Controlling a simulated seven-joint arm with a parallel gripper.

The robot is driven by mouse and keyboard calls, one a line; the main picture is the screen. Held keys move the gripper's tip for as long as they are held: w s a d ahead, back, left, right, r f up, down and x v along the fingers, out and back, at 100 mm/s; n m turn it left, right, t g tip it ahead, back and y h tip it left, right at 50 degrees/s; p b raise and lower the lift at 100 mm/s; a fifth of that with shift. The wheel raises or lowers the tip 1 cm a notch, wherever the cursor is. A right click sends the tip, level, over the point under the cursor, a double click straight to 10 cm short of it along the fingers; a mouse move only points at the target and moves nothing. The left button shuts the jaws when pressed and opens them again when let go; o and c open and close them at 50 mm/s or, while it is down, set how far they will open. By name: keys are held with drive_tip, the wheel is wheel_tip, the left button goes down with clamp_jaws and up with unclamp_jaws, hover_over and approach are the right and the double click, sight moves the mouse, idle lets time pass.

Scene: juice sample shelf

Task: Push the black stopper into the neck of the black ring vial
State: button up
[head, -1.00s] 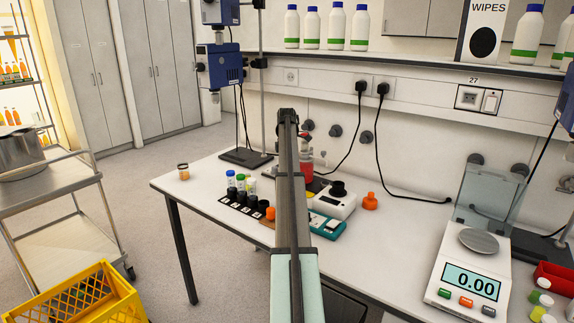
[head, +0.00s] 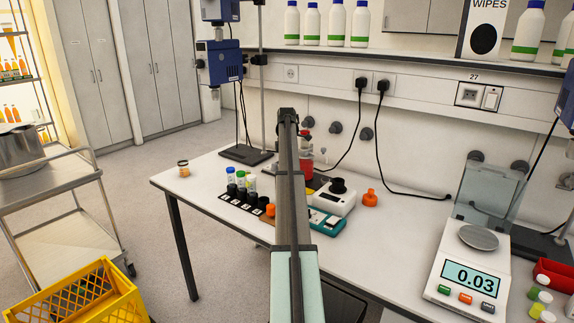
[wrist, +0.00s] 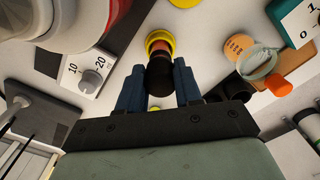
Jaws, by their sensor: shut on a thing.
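In the wrist view, my gripper (wrist: 158,88) has its two blue fingers closed on a dark round piece, the black stopper (wrist: 159,78). Orange and yellow round parts (wrist: 158,40) show in line just beyond it; I cannot tell whether the stopper touches them. In the head view, my arm covers the gripper and the stopper. The black ring vial cannot be singled out in either view. Vials with blue, green and pale tops (head: 241,177) stand at the left of the arm, behind a row of black pieces (head: 251,197).
A white device with a black top (head: 333,200), a teal device (head: 327,223) and an orange piece (head: 370,198) stand right of the arm. A red vessel (head: 306,167) is behind it. A balance (head: 468,272) is farther right. The table's front left is clear.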

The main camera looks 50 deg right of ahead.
drive_tip(key=shift+f, duration=0.35)
idle(0.3)
drive_tip(key=o, duration=1.1)
wheel_tip(320, 180, up, 14)
drive_tip(key=shift+f, duration=0.1)
